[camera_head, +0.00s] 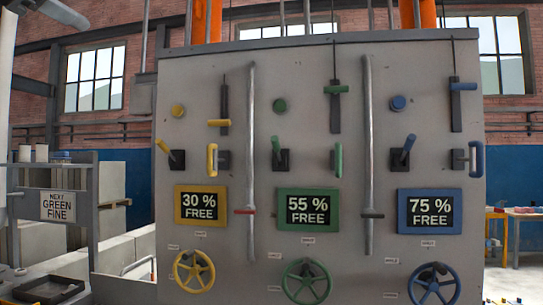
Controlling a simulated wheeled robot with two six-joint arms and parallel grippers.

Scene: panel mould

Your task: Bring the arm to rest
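Neither of my grippers shows in the head view, so I cannot see whether they are open or shut. A large grey panel (260,130) fills the middle of the view. It has yellow, green and blue columns of controls. The signs read "30 % FREE" on the yellow one (200,206), "55 % FREE" on the green one (308,209) and "75 % FREE" on the blue one (430,211). Below them are a yellow handwheel (194,272), a green handwheel (307,281) and a blue handwheel (434,285), the last two cut by the lower edge.
Levers, sliders and handles stick out of the panel, with two vertical pipes (251,130) (368,130) between columns. A stand at left bears a sign "NEXT GREEN FINE" (58,206). A dark tray (50,290) lies below it. A yellow-legged table (522,212) stands at right.

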